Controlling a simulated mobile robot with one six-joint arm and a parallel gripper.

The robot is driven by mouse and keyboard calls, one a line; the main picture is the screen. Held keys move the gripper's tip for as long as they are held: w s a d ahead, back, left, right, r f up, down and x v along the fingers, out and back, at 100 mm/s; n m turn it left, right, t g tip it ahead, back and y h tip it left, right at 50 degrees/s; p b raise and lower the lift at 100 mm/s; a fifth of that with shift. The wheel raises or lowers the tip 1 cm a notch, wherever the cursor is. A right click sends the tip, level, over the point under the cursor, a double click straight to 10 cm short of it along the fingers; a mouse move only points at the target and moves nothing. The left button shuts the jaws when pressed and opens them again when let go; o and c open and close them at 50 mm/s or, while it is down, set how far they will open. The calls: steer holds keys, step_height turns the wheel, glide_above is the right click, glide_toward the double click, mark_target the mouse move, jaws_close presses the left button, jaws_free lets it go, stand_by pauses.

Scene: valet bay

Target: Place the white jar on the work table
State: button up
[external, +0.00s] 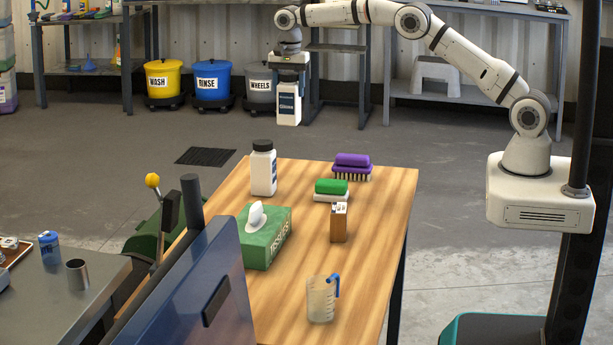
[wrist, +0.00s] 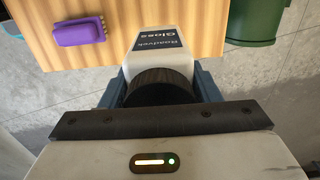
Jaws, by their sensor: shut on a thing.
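My gripper (external: 289,75) points down and is shut on a white jar (external: 289,107) with a dark blue label. It holds the jar upright in the air near the far end of the wooden work table (external: 375,200). In the wrist view the gripper (wrist: 158,88) grips around the jar's dark ribbed lid. The white body (wrist: 160,38) with its label stretches away over the table's edge in that picture. The jar's base is hidden there. A second white jar (external: 263,172) with a black lid stands on the table at the far left.
The purple one also shows in the wrist view (wrist: 80,31). The right side is mostly bare.

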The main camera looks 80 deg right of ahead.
step_height(320, 180, down, 14)
steer(key=p, duration=0.1)
steer(key=shift+f, duration=0.2)
stand_by(0.3)
steer(key=shift+f, duration=0.2)
steer(key=o, duration=1.3)
steer(key=shift+o, duration=0.2)
